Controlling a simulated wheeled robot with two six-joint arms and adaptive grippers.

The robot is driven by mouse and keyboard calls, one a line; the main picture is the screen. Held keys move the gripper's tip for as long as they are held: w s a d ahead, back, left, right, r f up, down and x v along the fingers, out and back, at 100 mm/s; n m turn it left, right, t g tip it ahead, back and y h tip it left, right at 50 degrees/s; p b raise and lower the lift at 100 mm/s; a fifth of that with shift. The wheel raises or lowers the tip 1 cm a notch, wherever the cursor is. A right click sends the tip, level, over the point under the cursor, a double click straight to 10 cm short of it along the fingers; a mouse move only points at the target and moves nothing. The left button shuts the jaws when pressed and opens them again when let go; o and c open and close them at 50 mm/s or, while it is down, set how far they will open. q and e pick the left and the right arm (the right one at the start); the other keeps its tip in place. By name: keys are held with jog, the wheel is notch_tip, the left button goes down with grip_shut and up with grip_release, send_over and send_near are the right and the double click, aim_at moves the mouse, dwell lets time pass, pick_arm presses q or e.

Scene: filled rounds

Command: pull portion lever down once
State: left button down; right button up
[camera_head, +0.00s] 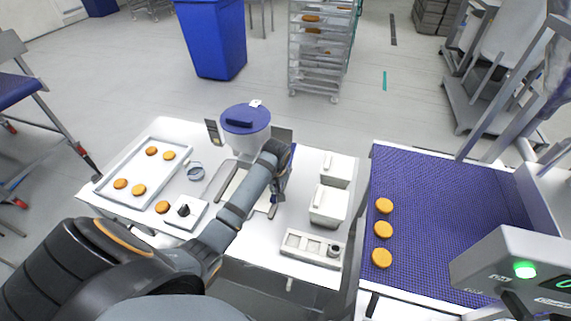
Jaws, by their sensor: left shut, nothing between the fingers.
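The portioning machine (245,137) stands at the back middle of the white table, with a white hopper and a round blue lid (243,117). My left arm reaches across the table from the lower left and ends just right of the hopper. My left gripper (279,193) is shut and empty, close beside the machine's right side. The portion lever cannot be made out; my arm and gripper cover that part of the machine, so I cannot tell whether they touch it. My right gripper is not in view.
A tray (112,180) of patties lies at left, with a loose patty (162,207) beside a black-knobbed box (187,214). White tubs (328,205) and a panel (312,248) stand at right. A blue conveyor (440,200) carries three patties. A green-lit control box (515,262) is nearby.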

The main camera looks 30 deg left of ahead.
pick_arm(q)
jog(key=shift+s+f, duration=0.1)
jog(key=shift+f, duration=0.3)
dwell(0.4)
jog(key=p+v, duration=0.2)
jog(key=v, duration=0.1)
jog(key=shift+w+a+r, duration=0.15)
jog(key=shift+w, duration=0.1)
jog(key=shift+r, duration=0.6)
jog(key=w+a+v, duration=0.1)
jog(key=v, duration=0.9)
jog(key=shift+w+a+r, duration=0.25)
jog(key=shift+w+r, duration=0.05)
jog(key=shift+r, duration=0.1)
jog(key=shift+f, duration=0.1)
